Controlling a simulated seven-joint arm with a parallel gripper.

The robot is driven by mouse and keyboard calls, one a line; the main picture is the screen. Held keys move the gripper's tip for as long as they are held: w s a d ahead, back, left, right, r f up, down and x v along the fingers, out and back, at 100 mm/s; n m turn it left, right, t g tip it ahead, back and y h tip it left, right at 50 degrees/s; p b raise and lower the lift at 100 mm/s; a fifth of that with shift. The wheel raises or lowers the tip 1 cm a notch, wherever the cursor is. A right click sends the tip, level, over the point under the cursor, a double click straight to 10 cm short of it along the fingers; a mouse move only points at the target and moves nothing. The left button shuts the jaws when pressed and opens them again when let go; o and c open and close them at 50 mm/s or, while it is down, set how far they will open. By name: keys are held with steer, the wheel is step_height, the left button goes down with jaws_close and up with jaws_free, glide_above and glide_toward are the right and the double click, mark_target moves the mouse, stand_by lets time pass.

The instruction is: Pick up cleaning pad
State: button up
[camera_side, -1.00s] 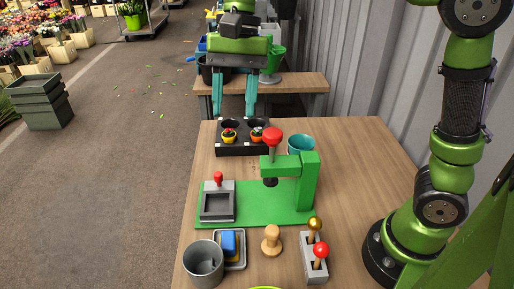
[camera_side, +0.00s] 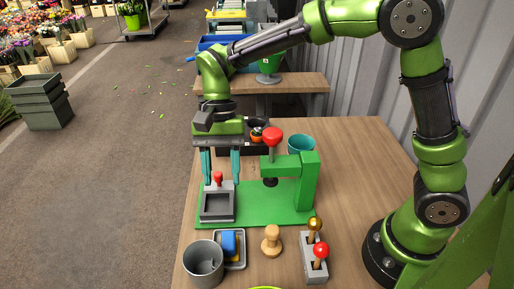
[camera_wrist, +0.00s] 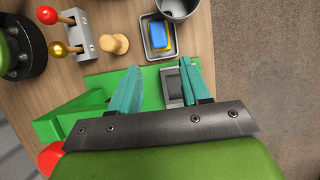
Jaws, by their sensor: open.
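The cleaning pad (camera_side: 229,243) is a small blue block with a yellow part, lying in a shallow grey tray (camera_side: 241,263) at the front of the table. It also shows in the wrist view (camera_wrist: 159,35), blue on top with a yellow edge. My gripper (camera_side: 222,183) has two teal fingers, spread apart and empty. In the side view it is over the grey square holder with the red knob, behind the pad. In the wrist view my gripper (camera_wrist: 160,75) points toward the tray, with the pad beyond the fingertips.
A grey cup (camera_side: 203,264) stands against the tray's left. A wooden knob tool (camera_side: 271,241) and a grey stand (camera_side: 313,262) with red and gold balls are to the right. The green press (camera_side: 305,185) rises beside my gripper. A teal pot (camera_side: 301,145) stands behind.

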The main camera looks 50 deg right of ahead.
mark_target(228, 239)
steer(key=x, duration=1.5)
steer(key=shift+s+d, duration=0.1)
steer(key=shift+s, duration=0.05)
steer(key=c, duration=0.7)
